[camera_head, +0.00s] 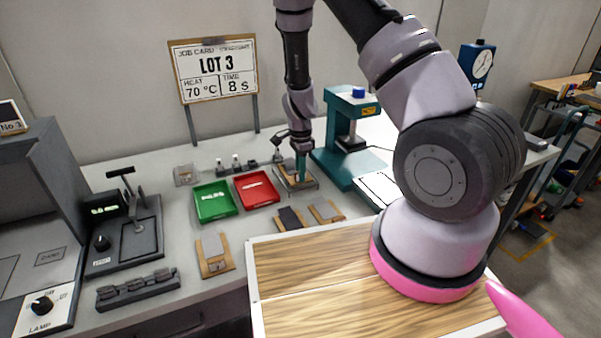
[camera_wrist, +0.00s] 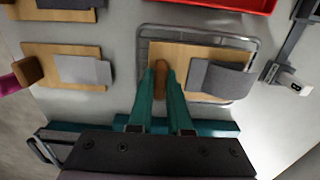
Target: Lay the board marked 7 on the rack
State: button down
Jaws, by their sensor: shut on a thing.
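My gripper (camera_head: 301,172) is over the wire rack (camera_head: 313,188) at the back of the bench. In the wrist view my gripper (camera_wrist: 168,72) is shut on the brown knob of a wooden board (camera_wrist: 192,53) that bears a curled grey sheet (camera_wrist: 226,80). This board lies flat within the outline of the rack (camera_wrist: 146,36); I cannot tell whether it touches the wires. In the head view the board (camera_head: 288,172) is partly hidden by the gripper. No number on it is readable.
Left of the rack stand a red tray (camera_head: 256,190) and a green tray (camera_head: 214,202). Other boards lie in front, one with a dark sheet (camera_head: 290,218), one with a grey sheet (camera_head: 326,210), and one farther left (camera_head: 213,256). A teal press (camera_head: 345,145) stands close right.

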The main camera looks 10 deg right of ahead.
jog(key=c, duration=0.9)
grip_release()
jog(key=shift+f, duration=0.1)
jog(key=shift+o, duration=0.2)
notch_tip(320, 180, up, 12)
jog(key=shift+r, duration=0.25)
